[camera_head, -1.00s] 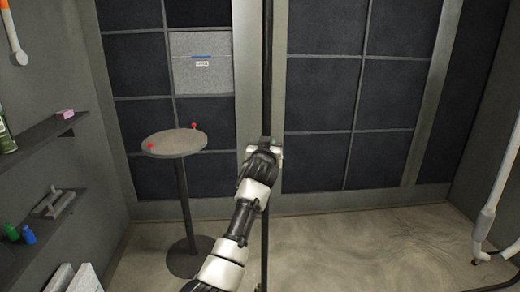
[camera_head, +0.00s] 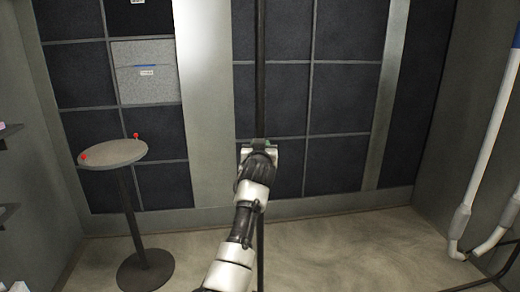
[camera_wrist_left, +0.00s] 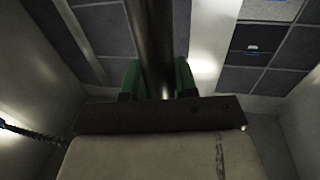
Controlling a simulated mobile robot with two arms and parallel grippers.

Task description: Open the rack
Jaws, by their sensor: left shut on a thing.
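A thin dark vertical pole (camera_head: 260,60) stands in front of a wall of dark square panels (camera_head: 340,95) in pale frames. My left gripper (camera_head: 262,147) is shut around this pole at about mid-height in the head view. In the left wrist view the green fingers (camera_wrist_left: 158,78) lie on both sides of the dark pole (camera_wrist_left: 152,40). The pole runs on below the gripper to the floor area, partly hidden by my arm. I cannot tell which part is the rack. My right gripper is not in view.
A round table (camera_head: 116,154) with two small red knobs stands left of my arm. A light grey panel (camera_head: 146,72) is set in the wall behind it. White pipes (camera_head: 487,165) run down the right wall. The floor between pole and pipes is clear.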

